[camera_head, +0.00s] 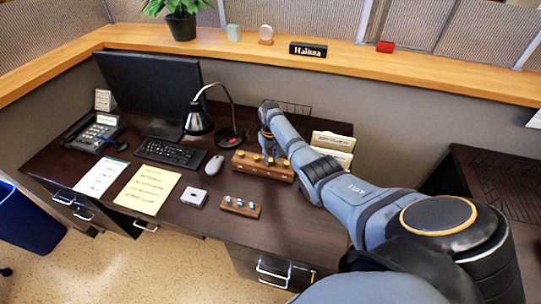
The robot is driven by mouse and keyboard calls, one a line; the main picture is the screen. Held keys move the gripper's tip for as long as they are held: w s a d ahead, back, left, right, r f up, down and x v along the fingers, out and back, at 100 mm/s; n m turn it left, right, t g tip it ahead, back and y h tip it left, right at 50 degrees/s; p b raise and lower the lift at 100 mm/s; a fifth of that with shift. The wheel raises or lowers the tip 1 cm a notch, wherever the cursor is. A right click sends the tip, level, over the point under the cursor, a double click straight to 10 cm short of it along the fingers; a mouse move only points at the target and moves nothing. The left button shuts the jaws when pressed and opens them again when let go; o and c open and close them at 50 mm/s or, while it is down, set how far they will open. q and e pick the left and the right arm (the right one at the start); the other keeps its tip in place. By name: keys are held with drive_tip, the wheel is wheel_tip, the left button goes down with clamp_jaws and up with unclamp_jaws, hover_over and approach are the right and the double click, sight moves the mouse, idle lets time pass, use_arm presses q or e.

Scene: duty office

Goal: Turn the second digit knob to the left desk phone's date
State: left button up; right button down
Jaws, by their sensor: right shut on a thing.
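A wooden block with several brass-coloured knobs (262,170) stands on the dark desk, in the middle. My right gripper (268,153) reaches down to the top of this block from behind and is shut on one of its knobs. The fingertips are small here and partly cover the knobs, so which knob is held is hard to tell. A grey desk phone (95,132) with a small screen sits at the left of the desk; its date is too small to read. My left gripper is not in view.
A smaller wooden strip with pale knobs (240,207) lies nearer the desk's front edge. A black lamp (199,120), a keyboard (170,153) and a white mouse (214,165) are left of the block. Paper folders (333,142) stand behind my right arm. Bare desk lies right of the strip.

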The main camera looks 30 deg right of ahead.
sight(270, 160)
drive_tip(key=m+p, duration=0.1)
drive_tip(key=m, duration=0.3)
drive_tip(key=shift+r+m+p, duration=0.2)
drive_tip(key=shift+m+p, duration=0.2)
drive_tip(key=m+p, duration=0.1)
drive_tip(key=m, duration=0.4)
drive_tip(key=shift+f+m, duration=0.1)
drive_tip(key=shift+m, duration=0.2)
drive_tip(key=c, duration=1.1)
unclamp_jaws()
drive_tip(key=shift+c, duration=0.2)
wheel_tip(270, 160, up, 12)
